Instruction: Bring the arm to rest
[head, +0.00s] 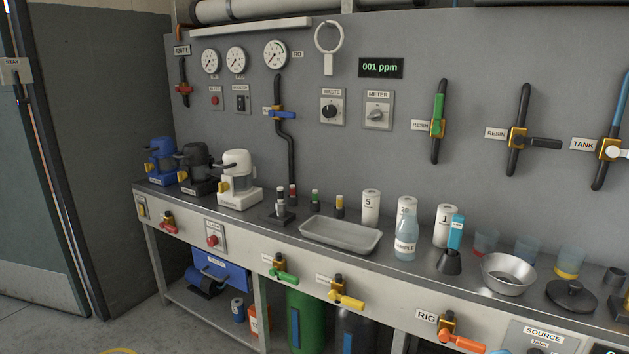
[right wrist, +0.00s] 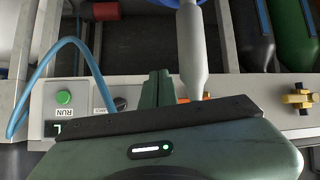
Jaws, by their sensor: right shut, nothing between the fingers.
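My right gripper (right wrist: 157,88) shows in the right wrist view, with its green fingers together and nothing between them. It is over the front panel of a bench, between a dark knob (right wrist: 121,104) and a pale grey, bottle-shaped part (right wrist: 191,50). I cannot tell whether the fingers touch anything. The gripper's dark bar and green body hide the lower part of that view. Neither gripper shows in the head view, and my left gripper is in no view.
In the right wrist view, a blue hose (right wrist: 88,56) loops at the left near a green RUN button (right wrist: 64,97). A yellow valve (right wrist: 297,99) sticks out at the right. In the head view, a grey tray (head: 340,235), bottles and a metal bowl (head: 508,274) crowd the bench.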

